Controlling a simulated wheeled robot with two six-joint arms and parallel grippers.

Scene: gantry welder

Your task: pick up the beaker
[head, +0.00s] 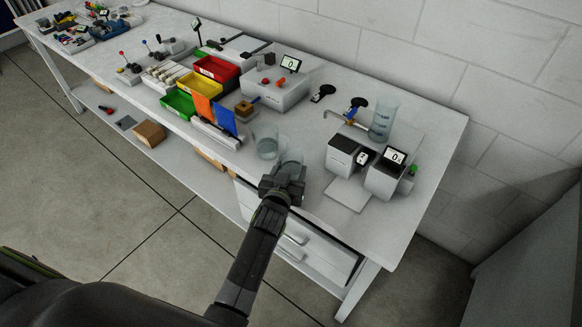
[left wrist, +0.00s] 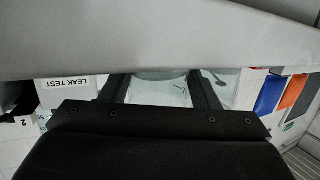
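A clear glass beaker (head: 290,162) stands near the front edge of the bench, directly beyond my left gripper (head: 283,184). A second clear glass vessel (head: 266,146) stands just to its left. In the left wrist view, clear glass (left wrist: 160,92) shows between the two spread dark fingers of my left gripper (left wrist: 160,86). The glass nearly fills the gap; whether the fingers touch it is unclear. A broad grey surface hides the upper part of that view. More glass (left wrist: 224,86) shows outside the fingers on the right. My right gripper is not in view.
A tall glass vessel (head: 383,120) with blue marks stands at the back right. Grey instruments (head: 382,178) with a display stand to the right, with a flat plate (head: 349,193) in front. Orange and blue panels (head: 223,118) and coloured bins (head: 216,69) stand to the left.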

